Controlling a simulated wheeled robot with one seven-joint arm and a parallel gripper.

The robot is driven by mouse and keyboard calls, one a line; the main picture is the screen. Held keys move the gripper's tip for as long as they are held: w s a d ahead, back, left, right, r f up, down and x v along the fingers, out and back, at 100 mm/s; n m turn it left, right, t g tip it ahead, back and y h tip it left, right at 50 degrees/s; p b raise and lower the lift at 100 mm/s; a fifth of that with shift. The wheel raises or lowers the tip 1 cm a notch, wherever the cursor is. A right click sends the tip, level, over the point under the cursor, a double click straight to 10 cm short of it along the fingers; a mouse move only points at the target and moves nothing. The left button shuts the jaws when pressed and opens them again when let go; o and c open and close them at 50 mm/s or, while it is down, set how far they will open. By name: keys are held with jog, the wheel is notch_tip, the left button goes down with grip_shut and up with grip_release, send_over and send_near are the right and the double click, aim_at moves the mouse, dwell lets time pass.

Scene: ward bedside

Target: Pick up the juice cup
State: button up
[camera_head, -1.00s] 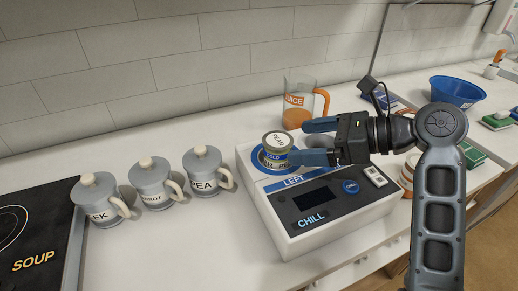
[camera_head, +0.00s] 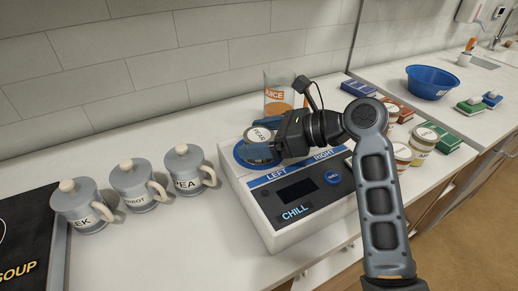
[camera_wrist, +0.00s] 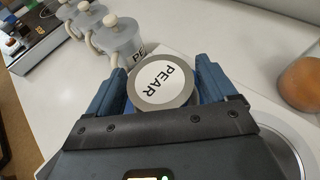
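The juice cup (camera_head: 277,92) is a clear cup with an orange band marked JUICE. It stands on the counter behind the chill unit, and my arm partly hides its right side and handle. My gripper (camera_head: 260,142) is at the left well of the chill unit, in front of the cup and apart from it. Its blue fingers are spread on either side of a round jar with a PEAR lid (camera_wrist: 164,80). Whether they touch the jar is unclear.
The white chill unit (camera_head: 300,237) has LEFT and RIGHT wells. Several lidded grey mugs (camera_head: 187,170) stand to its left, beside a black SOUP plate (camera_head: 30,240). Jars (camera_head: 423,140), boxes and a blue basin (camera_head: 430,82) are to the right. Counter in front of the mugs is clear.

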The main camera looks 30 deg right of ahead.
jog(key=shift+r, duration=0.1)
jog(key=c, duration=1.1)
